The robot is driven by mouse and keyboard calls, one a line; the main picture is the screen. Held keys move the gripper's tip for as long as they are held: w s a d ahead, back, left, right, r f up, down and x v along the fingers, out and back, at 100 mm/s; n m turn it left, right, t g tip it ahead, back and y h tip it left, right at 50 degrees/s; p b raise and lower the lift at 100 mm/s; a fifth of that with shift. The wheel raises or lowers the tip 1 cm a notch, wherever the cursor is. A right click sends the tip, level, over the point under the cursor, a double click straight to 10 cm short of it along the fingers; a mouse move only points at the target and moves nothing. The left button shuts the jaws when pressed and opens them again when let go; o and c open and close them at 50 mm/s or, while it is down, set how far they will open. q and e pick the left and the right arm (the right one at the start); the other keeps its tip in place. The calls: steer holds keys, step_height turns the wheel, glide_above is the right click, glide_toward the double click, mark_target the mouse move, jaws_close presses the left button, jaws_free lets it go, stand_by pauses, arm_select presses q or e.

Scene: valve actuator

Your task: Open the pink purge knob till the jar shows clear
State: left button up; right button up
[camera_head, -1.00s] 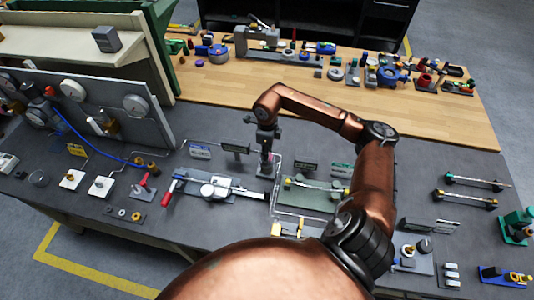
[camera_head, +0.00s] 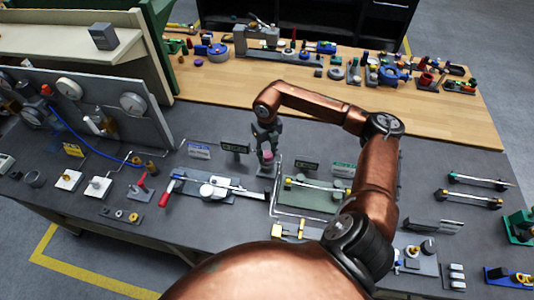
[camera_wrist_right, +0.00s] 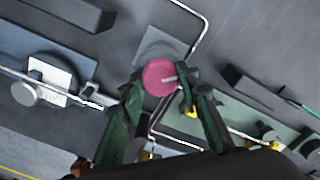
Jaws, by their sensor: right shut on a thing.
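The pink purge knob (camera_head: 267,156) stands on a small grey base on the dark bench, near the middle of the head view. In the right wrist view the knob (camera_wrist_right: 156,75) is a round pink disc with a pale line pointing right. My right gripper (camera_head: 266,148) reaches down over it from above. Its two green-black fingers (camera_wrist_right: 162,88) sit on either side of the knob and are shut on it. I cannot make out for certain which item is the jar or what it shows. My left gripper is not in view.
A lever valve with a red handle (camera_head: 167,193) lies left of the knob. A green plate with a rod (camera_head: 318,197) is to the right. Thin pipes run beside the knob. A gauge panel (camera_head: 90,100) stands at left. Bare bench lies at right (camera_head: 430,165).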

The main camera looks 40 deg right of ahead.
mark_target(267, 154)
steer(key=m, duration=0.4)
steer(key=shift+w+d+m, duration=0.1)
steer(key=shift+m, duration=0.2)
steer(key=shift+r+m+b, duration=0.1)
steer(key=shift+m+b, duration=0.2)
steer(key=shift+m, duration=1.6)
steer(key=o, duration=1.1)
step_height(267, 154, up, 12)
steer(key=shift+f, duration=0.1)
